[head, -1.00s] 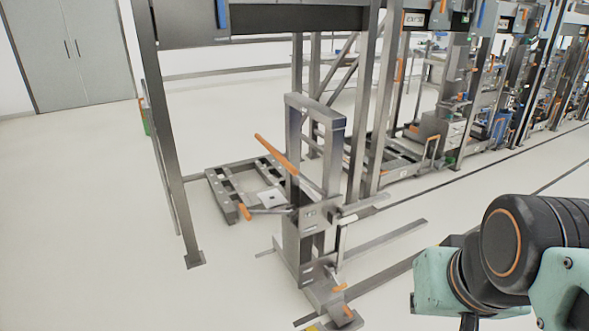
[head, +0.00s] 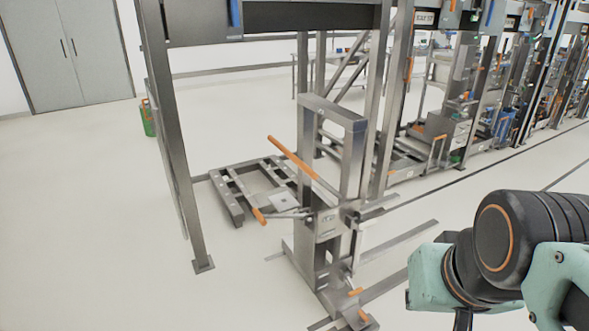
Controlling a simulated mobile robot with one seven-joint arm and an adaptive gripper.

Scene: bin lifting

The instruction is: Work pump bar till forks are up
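A grey metal hand lift (head: 333,121) with an upright mast stands on the floor at the middle of the head view. A long bar with an orange grip (head: 292,157) slants up to the left from its mast. A shorter lever with an orange grip (head: 259,216) sticks out left, lower down. Which one is the pump bar I cannot tell for sure. Low flat rails (head: 399,241), either forks or base legs, reach right near the floor. Orange-tipped pedals (head: 355,292) show at its foot. My gripper is out of view; only my arm's links show at lower right, apart from the lift.
A tall metal frame with a post (head: 184,170) stands left of and behind the lift. A low slatted platform (head: 232,197) lies inside it. A green container (head: 148,118) stands behind the post. More racks (head: 465,95) line the right. The floor at left is clear.

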